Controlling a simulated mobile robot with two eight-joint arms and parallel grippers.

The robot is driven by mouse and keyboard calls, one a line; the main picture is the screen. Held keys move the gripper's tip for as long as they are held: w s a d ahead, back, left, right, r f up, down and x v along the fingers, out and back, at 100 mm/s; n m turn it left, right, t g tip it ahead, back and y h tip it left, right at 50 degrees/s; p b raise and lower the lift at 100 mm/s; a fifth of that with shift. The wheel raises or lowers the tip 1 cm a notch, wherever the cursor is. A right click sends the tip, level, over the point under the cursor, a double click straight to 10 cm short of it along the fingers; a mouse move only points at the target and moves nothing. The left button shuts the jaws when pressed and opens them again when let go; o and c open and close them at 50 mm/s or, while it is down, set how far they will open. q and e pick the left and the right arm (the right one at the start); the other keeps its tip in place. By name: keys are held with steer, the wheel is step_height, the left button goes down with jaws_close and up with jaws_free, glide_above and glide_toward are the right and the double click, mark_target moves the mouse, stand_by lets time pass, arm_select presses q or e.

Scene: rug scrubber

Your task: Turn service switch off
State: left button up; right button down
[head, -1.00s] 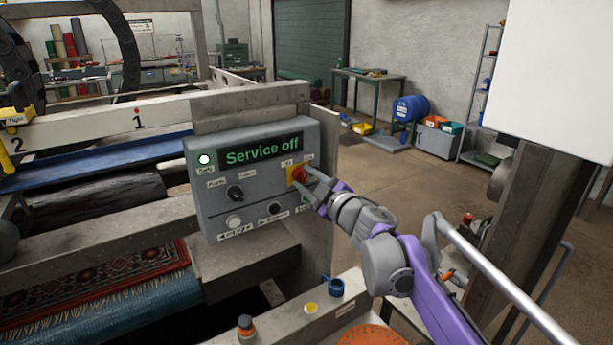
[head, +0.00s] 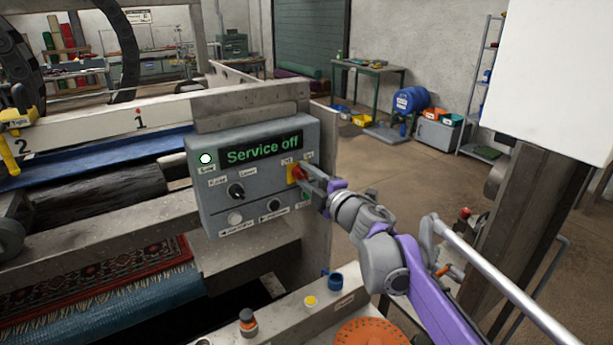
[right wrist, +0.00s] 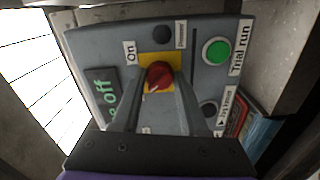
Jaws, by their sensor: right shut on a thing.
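The service switch (head: 298,173) is a red knob on a yellow plate at the right side of the grey control panel (head: 213,180). The panel's display (head: 262,149) reads "Service off" in green. My right gripper (head: 304,176) reaches the knob from the right and is shut on it. In the right wrist view, the red knob (right wrist: 158,76) sits between the two fingers, with the yellow plate behind it and an "On" label beside it. My left gripper is not in the head view.
A green round button (right wrist: 217,51) labelled "Trial run" is near the switch. A black knob (head: 235,191) and a white lamp (head: 205,158) are on the panel. A rug (head: 95,275) lies below left. A ledge with a yellow button (head: 310,300) is in front.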

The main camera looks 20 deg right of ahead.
stand_by(0.3)
steer(key=shift+c, duration=2.2)
jaws_free()
steer(key=s+d, duration=0.1)
steer(key=s, duration=0.9)
steer(key=shift+s+d+b, duration=0.25)
steer(key=shift+s+b, duration=0.1)
steer(key=shift+b, duration=0.1)
